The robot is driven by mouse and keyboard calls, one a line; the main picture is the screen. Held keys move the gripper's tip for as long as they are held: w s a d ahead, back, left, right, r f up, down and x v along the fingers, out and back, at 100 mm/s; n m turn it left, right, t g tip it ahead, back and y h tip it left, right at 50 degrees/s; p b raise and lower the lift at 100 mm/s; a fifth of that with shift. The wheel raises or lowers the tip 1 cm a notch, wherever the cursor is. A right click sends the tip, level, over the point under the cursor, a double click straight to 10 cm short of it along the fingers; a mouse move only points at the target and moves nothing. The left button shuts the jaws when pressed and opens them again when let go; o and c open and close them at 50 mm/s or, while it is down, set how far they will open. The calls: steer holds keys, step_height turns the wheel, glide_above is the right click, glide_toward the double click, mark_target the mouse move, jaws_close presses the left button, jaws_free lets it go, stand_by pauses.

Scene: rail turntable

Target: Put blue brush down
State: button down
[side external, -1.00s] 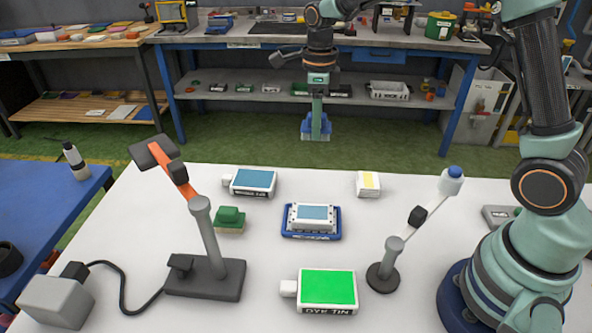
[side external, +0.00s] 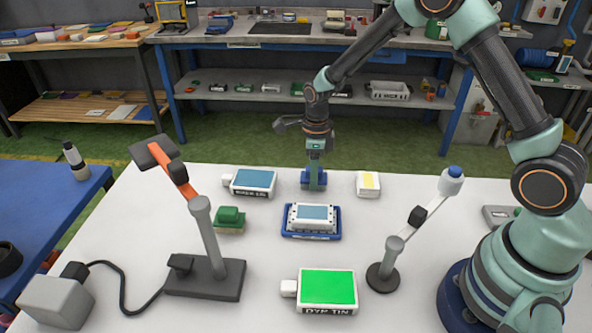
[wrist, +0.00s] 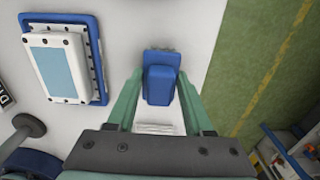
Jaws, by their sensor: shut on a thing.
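The blue brush (side external: 307,180) is at the back of the white table, between the tin with the blue top and the white-and-yellow block. It also shows in the wrist view (wrist: 160,82), between my fingers. My gripper (side external: 314,178) points straight down and is shut on the brush. The brush is at or very near the table top; I cannot tell whether it touches. A green brush (side external: 230,218) lies on the table to the left.
A blue tray with a white box (side external: 312,234) stands just in front of my gripper. A blue-topped tin (side external: 252,182) is to the left, a white-and-yellow block (side external: 368,184) to the right. Two lamp-like stands (side external: 207,240) (side external: 393,250) rise nearer the front. A green-topped tin (side external: 327,290) lies between them.

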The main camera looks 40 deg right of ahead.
steer(key=shift+f, duration=0.15)
steer(key=shift+c, duration=1.5)
jaws_free()
step_height(320, 180, up, 12)
steer(key=shift+f, duration=0.1)
steer(key=s+r+n+t, duration=0.2)
steer(key=s+r+n, duration=0.4)
steer(key=n, duration=0.7)
steer(key=s+r+n+t, duration=0.3)
steer(key=s+r+n, duration=0.3)
steer(key=s+n, duration=0.4)
steer(key=n, duration=0.4)
steer(key=shift+s+d+r+t, duration=0.15)
steer(key=shift+d+r+t, duration=0.05)
steer(key=shift+d+t, duration=0.1)
